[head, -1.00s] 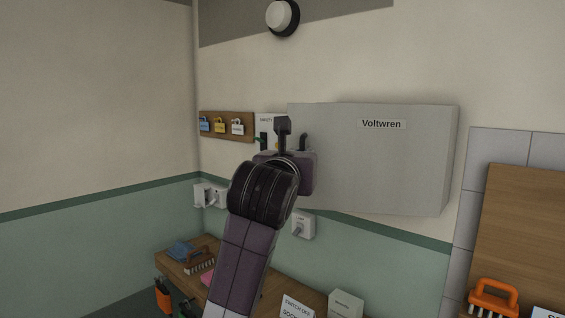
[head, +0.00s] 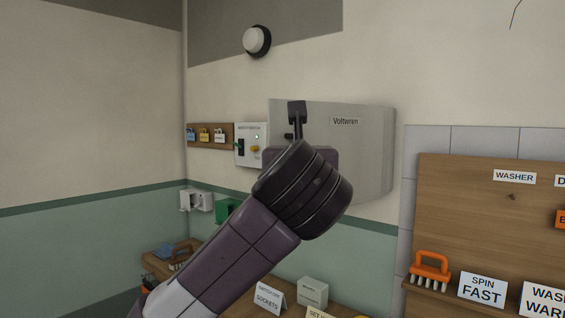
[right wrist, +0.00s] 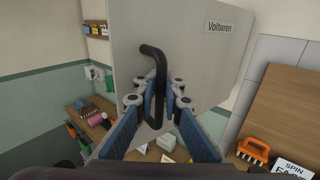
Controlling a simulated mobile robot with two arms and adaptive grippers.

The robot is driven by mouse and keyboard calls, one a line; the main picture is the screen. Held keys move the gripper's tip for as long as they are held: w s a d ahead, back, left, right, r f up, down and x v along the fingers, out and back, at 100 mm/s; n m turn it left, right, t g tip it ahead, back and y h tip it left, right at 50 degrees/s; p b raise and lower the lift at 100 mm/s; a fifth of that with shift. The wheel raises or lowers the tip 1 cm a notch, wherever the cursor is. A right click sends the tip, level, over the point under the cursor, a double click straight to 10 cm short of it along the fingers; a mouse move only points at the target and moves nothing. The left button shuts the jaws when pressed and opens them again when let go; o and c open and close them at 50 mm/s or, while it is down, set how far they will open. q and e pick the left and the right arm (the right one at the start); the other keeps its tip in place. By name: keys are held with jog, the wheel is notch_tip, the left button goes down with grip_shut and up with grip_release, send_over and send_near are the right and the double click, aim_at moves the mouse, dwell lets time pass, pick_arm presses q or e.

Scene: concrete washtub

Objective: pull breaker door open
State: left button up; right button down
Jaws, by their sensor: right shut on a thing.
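The breaker box (head: 365,150), a pale grey box labelled "Voltwren", is on the back wall. Its door face also fills the upper middle of the right wrist view (right wrist: 190,50). My right gripper (head: 297,112) is at the left part of that face in the head view. In the right wrist view my right gripper (right wrist: 156,95) is shut on the black bent handle (right wrist: 160,62), which stands upright between the fingers. My arm hides part of the door in the head view. I cannot tell whether the door stands ajar. My left gripper is not in view.
Left of the box are a white switch panel (head: 243,160) and a padlock board (head: 228,143). Sockets (head: 195,200) are lower on the wall. A wooden bench (head: 150,260) with signs and tools is below. A wooden board (head: 470,220) with an orange brush (head: 430,272) is at right.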

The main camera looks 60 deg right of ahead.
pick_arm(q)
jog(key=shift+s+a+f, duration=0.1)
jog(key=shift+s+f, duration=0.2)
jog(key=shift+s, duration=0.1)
pick_arm(e)
jog(key=s, duration=0.1)
jog(key=s+n+t+y, duration=0.1)
jog(key=shift+s+a+t, duration=0.3)
jog(key=shift+a, duration=0.1)
jog(key=c, duration=2.4)
grip_release()
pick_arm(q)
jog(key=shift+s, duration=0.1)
pick_arm(e)
jog(key=shift+a, duration=0.2)
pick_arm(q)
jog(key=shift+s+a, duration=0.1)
